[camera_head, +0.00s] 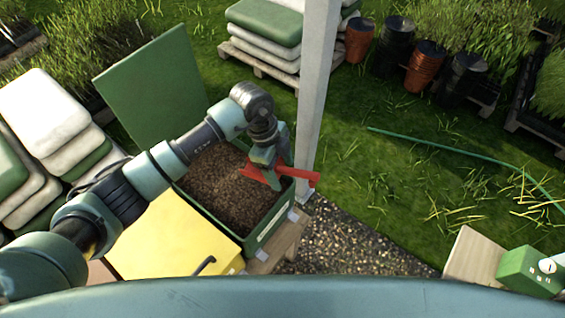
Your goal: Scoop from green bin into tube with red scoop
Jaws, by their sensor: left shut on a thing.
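The green bin (256,238) stands in the middle of the view with its green lid (150,88) raised behind it. It holds brown, crumbly material (226,186). My left gripper (270,176) is above the right part of the bin. It is shut on the red scoop (300,174), whose red end sticks out to the right past the bin's rim. The scoop's other end shows left of the gripper, over the brown material; I cannot tell whether it touches it or carries any. No tube can be made out. My right gripper is not in view.
A pale post (315,95) rises close behind the bin's right side. A yellow box (170,243) with a dark handle adjoins the bin at the left. A green device (528,270) is at lower right. Stacked sacks (40,115) stand left; grass lies open at right.

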